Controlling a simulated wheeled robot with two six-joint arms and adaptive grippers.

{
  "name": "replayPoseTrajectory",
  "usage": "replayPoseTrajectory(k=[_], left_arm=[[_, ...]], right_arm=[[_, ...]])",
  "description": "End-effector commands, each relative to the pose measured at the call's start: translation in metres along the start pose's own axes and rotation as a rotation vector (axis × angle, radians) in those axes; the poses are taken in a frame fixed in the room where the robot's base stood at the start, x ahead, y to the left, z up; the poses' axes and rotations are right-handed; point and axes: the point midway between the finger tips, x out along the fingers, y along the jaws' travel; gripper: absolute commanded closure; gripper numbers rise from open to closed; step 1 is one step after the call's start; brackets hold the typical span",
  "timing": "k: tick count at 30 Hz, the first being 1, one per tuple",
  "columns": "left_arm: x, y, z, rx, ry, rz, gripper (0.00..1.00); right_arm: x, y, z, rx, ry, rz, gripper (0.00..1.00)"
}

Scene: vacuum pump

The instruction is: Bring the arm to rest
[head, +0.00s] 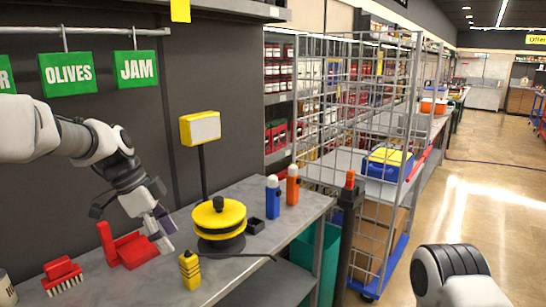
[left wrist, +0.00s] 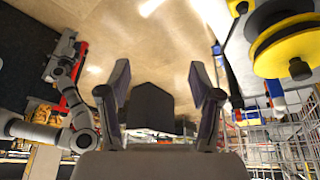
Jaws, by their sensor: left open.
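My left arm comes in from the left in the head view, bent down over the grey workbench (head: 285,195). Its left gripper (head: 161,232) points down, open and empty, in front of the red holder (head: 133,250) and left of the yellow and black round pump (head: 219,222). Whether a fingertip touches the holder, I cannot tell. In the left wrist view the two fingers of the left gripper (left wrist: 160,95) stand wide apart with nothing held between them. The pump shows there at the upper right. Only a black and white link of my right arm shows at the head view's lower right.
A red brush (head: 63,275) and a yellow bottle (head: 190,270) stand near the gripper. A blue bottle (head: 272,197), an orange bottle (head: 292,185) and a yellow-framed display (head: 200,128) stand further right and back. A wire cage cart (head: 375,215) stands beyond the bench; open floor lies right.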

Motion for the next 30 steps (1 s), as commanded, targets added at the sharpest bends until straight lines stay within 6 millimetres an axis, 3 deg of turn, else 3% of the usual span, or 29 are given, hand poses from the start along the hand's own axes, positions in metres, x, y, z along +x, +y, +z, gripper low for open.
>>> replayPoseTrajectory(k=[8, 14, 17, 20, 24, 26, 27, 30], left_arm=[[0.078, 0.013, 0.031, -0.055, -0.041, 0.155, 0.36], [0.150, 0.051, 0.066, -0.108, -0.096, 0.317, 0.36], [0.197, 0.081, 0.094, -0.154, -0.144, 0.396, 0.36], [0.255, 0.128, 0.132, -0.245, -0.227, 0.467, 0.36], [0.325, 0.217, 0.194, -0.429, -0.392, 0.494, 0.36], [0.347, 0.261, 0.219, -0.521, -0.470, 0.471, 0.36], [0.358, 0.292, 0.236, -0.592, -0.522, 0.436, 0.36], [0.370, 0.353, 0.265, -0.796, -0.597, 0.269, 0.36]], right_arm=[[0.000, 0.000, -0.002, 0.000, 0.004, 0.000, 0.34], [0.000, 0.000, -0.001, 0.000, 0.003, 0.000, 0.34], [0.000, 0.000, -0.001, 0.000, 0.002, 0.000, 0.34], [0.000, 0.000, -0.001, 0.000, 0.003, 0.000, 0.34], [0.000, 0.000, -0.001, 0.000, 0.003, 0.000, 0.34], [0.000, 0.000, -0.001, 0.000, 0.003, 0.000, 0.34], [0.000, 0.000, -0.001, 0.000, 0.003, 0.000, 0.34], [0.000, 0.000, -0.001, 0.000, 0.003, 0.000, 0.34]])
